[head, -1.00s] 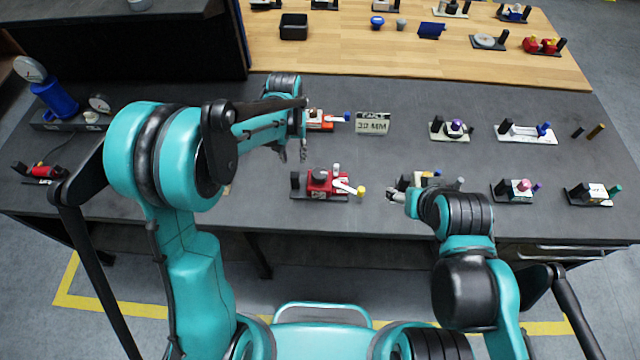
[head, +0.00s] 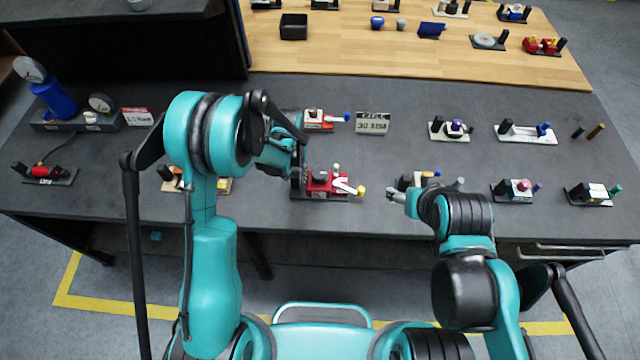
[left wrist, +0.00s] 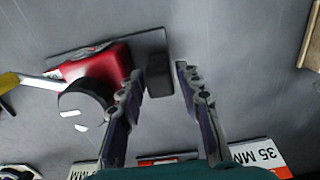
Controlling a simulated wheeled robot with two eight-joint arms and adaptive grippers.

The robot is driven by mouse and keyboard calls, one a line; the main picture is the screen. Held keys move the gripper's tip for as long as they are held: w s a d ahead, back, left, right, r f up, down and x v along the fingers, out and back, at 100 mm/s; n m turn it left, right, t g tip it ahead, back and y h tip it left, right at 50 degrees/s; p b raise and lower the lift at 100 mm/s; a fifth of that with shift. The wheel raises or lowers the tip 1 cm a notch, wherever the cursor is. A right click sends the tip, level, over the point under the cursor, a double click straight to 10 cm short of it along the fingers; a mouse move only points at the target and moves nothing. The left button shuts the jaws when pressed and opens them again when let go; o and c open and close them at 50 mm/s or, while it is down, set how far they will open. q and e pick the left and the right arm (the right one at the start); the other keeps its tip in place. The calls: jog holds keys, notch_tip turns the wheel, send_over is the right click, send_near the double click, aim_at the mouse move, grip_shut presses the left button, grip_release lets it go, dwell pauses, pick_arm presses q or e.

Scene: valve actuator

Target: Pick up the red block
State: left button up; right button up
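A red block (head: 319,179) with a white and yellow lever sits on a dark base on the near part of the grey table. The red block (left wrist: 98,70) also shows at the upper left of the left wrist view, with a round black part beside it. A black post (left wrist: 159,74) stands on the same base. My left gripper (head: 297,172) is at the left end of this base. In the left wrist view its fingers (left wrist: 160,80) are apart, with the post in the gap between them; contact is not clear. My right gripper (head: 397,195) is right of the red block; its fingers are too small to judge.
A blue cylinder with gauges (head: 58,103) is at the far left. Several other valve units stand to the right, with bare table between them.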

pick_arm(q)
jog(key=shift+c, duration=0.2)
grip_shut()
jog(key=shift+r, duration=0.15)
notch_tip(320, 180, up, 8)
jog(key=shift+r, duration=0.2)
jog(key=shift+f, duration=3.95)
